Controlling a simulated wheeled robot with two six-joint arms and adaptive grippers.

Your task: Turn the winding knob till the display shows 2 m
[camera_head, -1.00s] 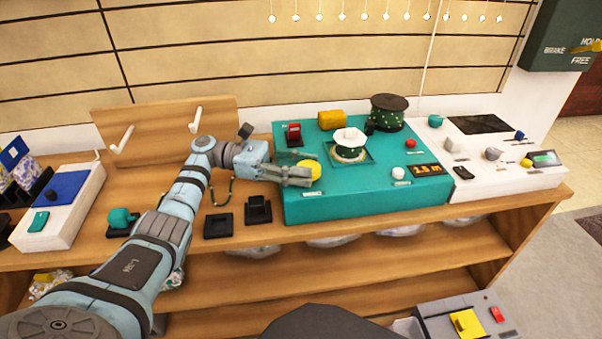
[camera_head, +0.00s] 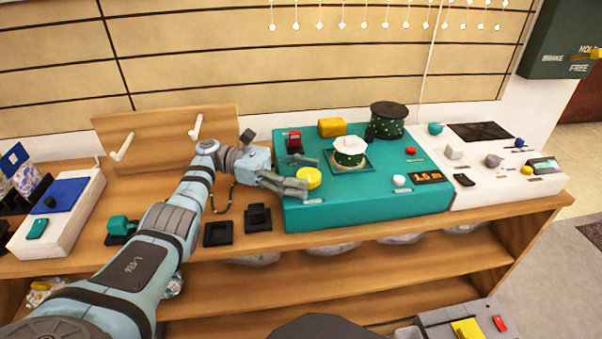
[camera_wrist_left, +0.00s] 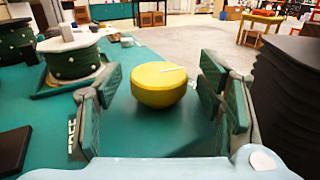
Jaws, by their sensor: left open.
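The yellow round knob (camera_head: 309,178) stands on the front left of the teal box (camera_head: 350,205). My left gripper (camera_head: 308,172) is open, with its fingers on either side of the knob. In the left wrist view the yellow knob (camera_wrist_left: 158,84) sits between the spread fingers, with visible gaps on both sides and a pale mark on its top. The display (camera_head: 427,177) at the box's front right shows orange digits, seemingly 1.5 m; the middle digit is small. A green spool (camera_head: 349,157) with a white top sits behind the knob. My right gripper is not in view.
A red switch (camera_head: 293,140), a yellow block (camera_head: 332,127), a dark-green spool (camera_head: 389,120), a white button (camera_head: 399,180) and a red button (camera_head: 410,151) are on the box. A white control panel (camera_head: 500,185) adjoins its right side. Black holders (camera_head: 257,217) stand left.

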